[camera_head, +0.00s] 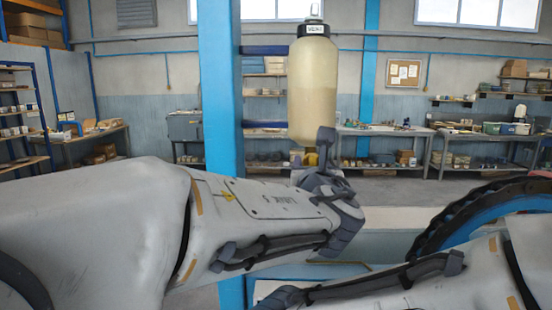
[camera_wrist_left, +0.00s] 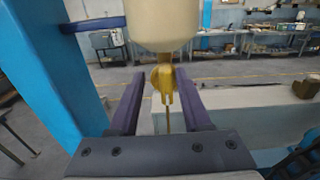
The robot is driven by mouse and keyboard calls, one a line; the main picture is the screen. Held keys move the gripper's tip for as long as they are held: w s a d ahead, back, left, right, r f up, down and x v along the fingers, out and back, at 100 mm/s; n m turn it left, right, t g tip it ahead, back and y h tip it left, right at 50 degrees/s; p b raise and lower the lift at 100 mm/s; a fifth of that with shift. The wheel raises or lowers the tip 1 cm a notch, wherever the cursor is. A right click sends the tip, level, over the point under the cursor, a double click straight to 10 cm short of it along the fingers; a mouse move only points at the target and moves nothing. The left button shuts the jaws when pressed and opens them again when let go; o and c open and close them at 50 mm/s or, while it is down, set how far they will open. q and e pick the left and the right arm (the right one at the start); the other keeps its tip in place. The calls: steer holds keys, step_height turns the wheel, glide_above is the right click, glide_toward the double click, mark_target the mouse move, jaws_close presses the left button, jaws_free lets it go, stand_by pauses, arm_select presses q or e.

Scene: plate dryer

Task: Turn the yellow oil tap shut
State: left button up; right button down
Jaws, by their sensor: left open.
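The yellow oil tap (camera_wrist_left: 165,88) hangs directly under a cream oil bottle (camera_head: 313,90) with a black cap. In the head view only a small part of the tap (camera_head: 310,158) shows above my left wrist. My left gripper (camera_wrist_left: 158,77) is open in the left wrist view. Its two dark fingers stand on either side of the tap, with a gap visible on both sides. The tap's narrow lever points downward between the fingers. In the head view my left gripper (camera_head: 326,150) is just below the bottle, mostly hidden by its own wrist.
A blue post (camera_head: 221,90) stands close left of the bottle. A pale machine surface (camera_wrist_left: 245,122) lies below and to the right. A dark ribbed ring with a blue inside (camera_head: 440,225) is at the right. Workbenches and shelves stand far behind.

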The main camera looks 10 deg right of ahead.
arm_select(q)
steer(key=shift+d, duration=0.2)
steer(key=shift+d, duration=0.15)
jaws_close()
